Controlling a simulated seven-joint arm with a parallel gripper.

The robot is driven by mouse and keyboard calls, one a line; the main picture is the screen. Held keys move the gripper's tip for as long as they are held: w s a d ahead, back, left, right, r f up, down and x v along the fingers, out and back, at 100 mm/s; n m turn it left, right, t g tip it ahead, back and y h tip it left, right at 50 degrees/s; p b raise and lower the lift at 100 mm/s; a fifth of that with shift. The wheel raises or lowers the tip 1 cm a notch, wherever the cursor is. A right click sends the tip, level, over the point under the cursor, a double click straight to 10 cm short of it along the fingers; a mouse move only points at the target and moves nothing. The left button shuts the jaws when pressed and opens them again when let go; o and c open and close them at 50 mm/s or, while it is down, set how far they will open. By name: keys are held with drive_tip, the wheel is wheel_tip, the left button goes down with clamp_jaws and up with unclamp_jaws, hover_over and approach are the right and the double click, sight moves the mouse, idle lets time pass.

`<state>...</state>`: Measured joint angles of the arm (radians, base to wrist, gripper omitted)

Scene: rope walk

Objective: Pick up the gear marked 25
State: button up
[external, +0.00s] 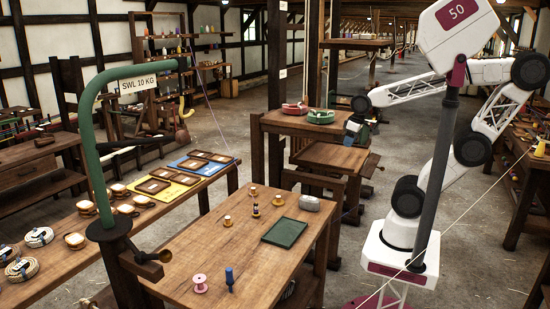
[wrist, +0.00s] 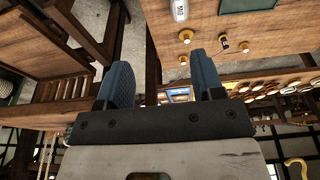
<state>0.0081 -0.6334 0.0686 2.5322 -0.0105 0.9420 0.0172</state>
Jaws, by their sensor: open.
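No number 25 is legible in either view, so I cannot tell which thing is the gear marked 25. Small brass-coloured pieces stand on the front wooden table (external: 185,262): one at the back (external: 252,191), one at the left (external: 227,221), one at the right (external: 278,200). Similar pieces show in the wrist view (wrist: 186,36), beyond the fingers. My gripper (external: 352,135) is above and behind the table's far right side, well apart from these pieces. In the wrist view its blue fingers (wrist: 163,82) are wide apart with nothing between them.
The front table also bears a dark-topped piece (external: 256,209), a grey block (external: 309,204), a green tray (external: 285,233), a pink spool (external: 200,283) and a blue-handled item (external: 229,276). A green hooked post (external: 97,160) rises at its left. Red and green coils (external: 320,116) lie near my gripper.

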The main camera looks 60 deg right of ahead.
drive_tip(key=shift+c, duration=0.4)
drive_tip(key=w+v, duration=0.1)
drive_tip(key=v, duration=0.4)
drive_tip(key=w+a+r+m+g+y, duration=0.1)
drive_tip(key=w+a+r+m+y, duration=0.1)
drive_tip(key=w+a+m+y, duration=0.65)
drive_tip(key=w+a+r+m+g+h, duration=0.1)
drive_tip(key=w+a, duration=0.5)
drive_tip(key=w, duration=0.8)
drive_tip(key=w+a+f+m+y, duration=0.1)
drive_tip(key=w+a+m+y, duration=0.4)
drive_tip(key=w, duration=0.6)
drive_tip(key=w+a+f+m+y, duration=0.15)
drive_tip(key=w+a+m, duration=0.25)
drive_tip(key=w+a, duration=0.45)
drive_tip(key=f, duration=1.2)
drive_tip(key=w+f, duration=0.1)
drive_tip(key=f, duration=1.1)
drive_tip(key=w+d+f, duration=0.1)
drive_tip(key=f, duration=1.1)
drive_tip(key=shift+d+f, duration=0.1)
drive_tip(key=shift+f, duration=0.3)
